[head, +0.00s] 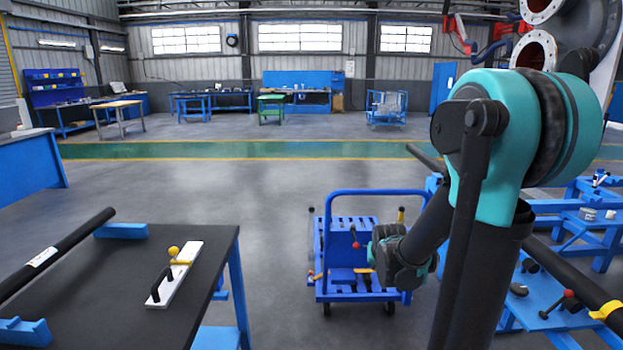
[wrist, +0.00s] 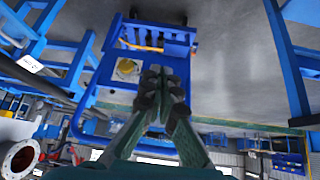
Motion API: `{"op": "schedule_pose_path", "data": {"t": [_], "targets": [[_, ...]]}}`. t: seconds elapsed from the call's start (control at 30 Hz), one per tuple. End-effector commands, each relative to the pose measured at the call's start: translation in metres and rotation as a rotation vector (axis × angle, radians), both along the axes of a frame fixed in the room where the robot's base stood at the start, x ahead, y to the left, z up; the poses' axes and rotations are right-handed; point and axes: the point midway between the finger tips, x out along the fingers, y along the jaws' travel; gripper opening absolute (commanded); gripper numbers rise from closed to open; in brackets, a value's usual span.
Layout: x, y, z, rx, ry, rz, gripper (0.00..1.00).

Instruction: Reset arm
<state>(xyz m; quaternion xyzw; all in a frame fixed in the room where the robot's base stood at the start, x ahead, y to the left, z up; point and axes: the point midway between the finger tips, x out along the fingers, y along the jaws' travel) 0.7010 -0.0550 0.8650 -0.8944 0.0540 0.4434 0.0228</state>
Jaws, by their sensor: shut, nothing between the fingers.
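My arm stands at the right of the head view, bent, with its lower part reaching down and left over the blue cart (head: 362,294). Its dark end shows in front of the cart, and the fingers cannot be made out there. In the wrist view my gripper (wrist: 160,76) is shut, with its fingertips together and nothing between them. The cart also shows behind the fingers in the wrist view (wrist: 160,36). The gripper appears apart from it.
A dark-topped table (head: 110,275) at left holds a black bar (head: 50,256) and a white board (head: 178,275) with a black handle. Blue stands (head: 590,235) are at right, below a flanged shell (head: 534,52). Open floor (head: 270,190) lies behind the cart.

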Motion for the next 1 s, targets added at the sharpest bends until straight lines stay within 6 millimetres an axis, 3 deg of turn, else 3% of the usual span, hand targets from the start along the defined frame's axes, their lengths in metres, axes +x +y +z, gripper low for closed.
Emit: {"op": "schedule_pose_path", "data": {"t": [0.03,0.3,0.5,0.7,1.0], "targets": [[-0.023,0.0,0.0,0.001,0.026,0.008,0.0],[-0.136,0.007,-0.015,0.013,0.176,0.063,0.0],[-0.193,0.013,-0.029,0.023,0.254,0.1,0.0],[-0.212,0.015,-0.035,0.027,0.281,0.114,0.0],[-0.212,0.015,-0.035,0.027,0.281,0.114,0.0]]}}
